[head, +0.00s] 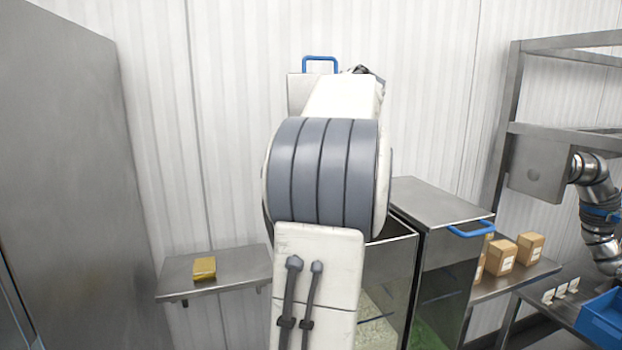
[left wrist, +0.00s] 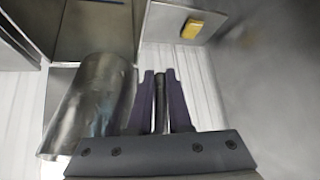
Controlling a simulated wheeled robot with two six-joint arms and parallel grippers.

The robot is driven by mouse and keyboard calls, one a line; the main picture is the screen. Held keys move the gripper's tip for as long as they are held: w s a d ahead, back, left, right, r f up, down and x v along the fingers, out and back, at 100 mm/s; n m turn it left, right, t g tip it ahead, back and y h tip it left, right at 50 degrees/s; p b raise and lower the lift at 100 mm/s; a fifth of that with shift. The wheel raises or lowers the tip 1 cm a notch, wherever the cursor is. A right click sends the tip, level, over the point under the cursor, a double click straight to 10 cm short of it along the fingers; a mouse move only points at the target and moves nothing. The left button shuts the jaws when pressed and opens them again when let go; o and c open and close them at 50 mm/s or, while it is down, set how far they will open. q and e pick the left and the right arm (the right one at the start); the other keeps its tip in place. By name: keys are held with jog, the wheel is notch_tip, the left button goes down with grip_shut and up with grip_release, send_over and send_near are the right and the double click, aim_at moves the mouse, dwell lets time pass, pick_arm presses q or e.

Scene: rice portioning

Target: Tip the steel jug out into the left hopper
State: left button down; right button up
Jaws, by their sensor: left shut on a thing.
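In the left wrist view my left gripper (left wrist: 160,100) is shut on the dark upright handle of the steel jug (left wrist: 88,108). The jug is a shiny cylinder to the left of the fingers, leaning in the picture; its contents cannot be seen. In the head view my own white and grey arm hides the jug and gripper. The left hopper (head: 390,262) stands behind and right of this arm, mostly covered by it. Its raised lid (head: 299,92) with a blue handle shows above. My right gripper is not in view.
A closed steel hopper (head: 445,205) with a blue handle stands to the right. A wall shelf (head: 235,265) at left holds a yellow block (head: 204,268). Cardboard boxes (head: 501,257), a blue crate (head: 604,320) and another robot arm (head: 597,205) are at right. A steel cabinet (head: 75,150) fills the far left.

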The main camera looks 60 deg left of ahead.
pick_arm(q)
jog(key=shift+s+a+r+y, duration=0.1)
jog(key=shift+a+r+y, duration=0.3)
jog(key=shift+y, duration=0.4)
jog(key=shift+a+r+y+b, duration=0.1)
jog(key=shift+y+b, duration=0.2)
jog(key=shift+b, duration=0.2)
notch_tip(320, 180, up, 9)
jog(key=m+g+y+b, duration=0.1)
jog(key=g+y+b, duration=0.1)
jog(key=y+b, duration=1)
jog(key=shift+s+g+y+b, duration=0.2)
jog(key=shift+g+y+b, duration=0.1)
jog(key=shift+b, duration=4.8)
jog(key=shift+r, duration=0.15)
